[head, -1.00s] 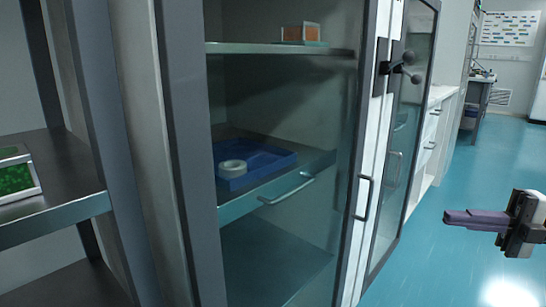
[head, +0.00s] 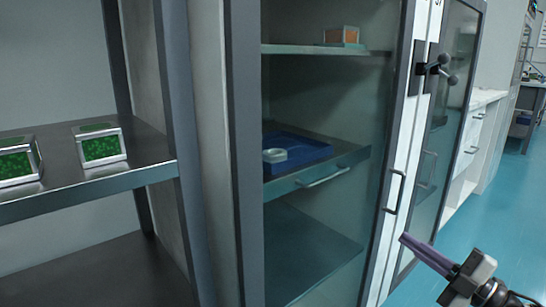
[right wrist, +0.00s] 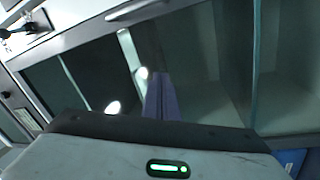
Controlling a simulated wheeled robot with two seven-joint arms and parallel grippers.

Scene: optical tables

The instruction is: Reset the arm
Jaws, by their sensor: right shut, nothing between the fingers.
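My right gripper (head: 405,240) is at the lower right of the head view, in front of the glass cabinet. Its purple-grey fingers are closed together and hold nothing. In the right wrist view the shut fingers (right wrist: 160,98) point toward the dark glass doors. My left gripper is in neither view.
A glass-fronted cabinet (head: 242,170) holds a blue tray (head: 312,152) with a white ring (head: 274,155) and, higher, an orange box (head: 342,36). Its door has handles (head: 396,190). At left, an open shelf (head: 90,192) bears green boxes (head: 100,146). Blue floor (head: 480,215) is clear at right.

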